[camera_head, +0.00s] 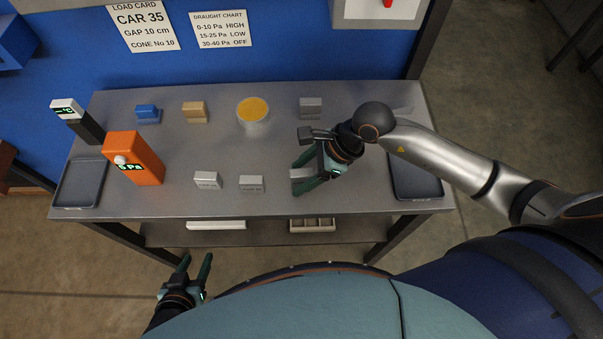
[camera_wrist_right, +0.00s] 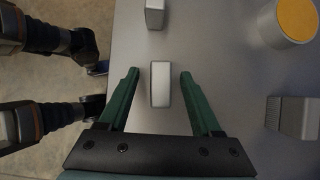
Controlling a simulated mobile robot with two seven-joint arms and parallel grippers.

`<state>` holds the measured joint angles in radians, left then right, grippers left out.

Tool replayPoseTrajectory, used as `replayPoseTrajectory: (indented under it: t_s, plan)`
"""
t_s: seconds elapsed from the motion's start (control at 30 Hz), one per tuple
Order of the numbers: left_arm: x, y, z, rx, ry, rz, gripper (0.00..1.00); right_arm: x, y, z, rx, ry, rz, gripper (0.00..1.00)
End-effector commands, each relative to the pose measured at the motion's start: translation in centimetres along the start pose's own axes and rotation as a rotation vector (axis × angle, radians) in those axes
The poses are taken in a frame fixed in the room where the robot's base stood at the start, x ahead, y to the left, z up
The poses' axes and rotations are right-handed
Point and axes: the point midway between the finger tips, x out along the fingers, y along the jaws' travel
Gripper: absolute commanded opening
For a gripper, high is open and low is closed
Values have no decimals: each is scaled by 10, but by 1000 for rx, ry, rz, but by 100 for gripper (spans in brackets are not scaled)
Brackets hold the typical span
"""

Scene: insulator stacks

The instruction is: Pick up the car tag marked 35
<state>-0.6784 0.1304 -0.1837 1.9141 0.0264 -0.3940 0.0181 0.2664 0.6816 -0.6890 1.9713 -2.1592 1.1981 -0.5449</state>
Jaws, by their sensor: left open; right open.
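Three pale tags stand along the front of the grey table (camera_head: 150,203): a left tag (camera_head: 208,180), a middle tag (camera_head: 251,184) and a right tag (camera_head: 300,174). Their markings are too small to read, so I cannot tell which is 35. My right gripper (camera_head: 303,172) is open over the right tag, with one finger on each side. In the right wrist view the right tag (camera_wrist_right: 161,84) lies between the open fingers (camera_wrist_right: 159,74), apart from both. The middle tag (camera_wrist_right: 155,14) shows beyond. My left gripper (camera_head: 197,259) is open and empty, in front of the table.
Blue (camera_head: 148,113), tan (camera_head: 194,112) and grey (camera_head: 311,107) blocks stand at the back with a yellow-topped cup (camera_head: 253,112). An orange gauge (camera_head: 134,158) stands left. Dark trays lie at the left (camera_head: 80,184) and right (camera_head: 415,182) ends. A wall card (camera_head: 142,25) reads CAR 35.

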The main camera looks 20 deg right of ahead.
Motion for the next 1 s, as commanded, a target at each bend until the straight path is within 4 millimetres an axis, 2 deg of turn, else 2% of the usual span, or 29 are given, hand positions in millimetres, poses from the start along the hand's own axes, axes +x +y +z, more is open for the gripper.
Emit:
replayPoseTrajectory:
  t_s: [0.2,0.8,1.0]
  plan:
    - [0,0,0,0,0,0,50,1,0,0,0,0,-1,66]
    - [0,0,0,1,-1,0,50,1,0,0,0,0,-1,0]
    - [0,0,0,1,-1,0,50,1,0,0,0,0,-1,0]
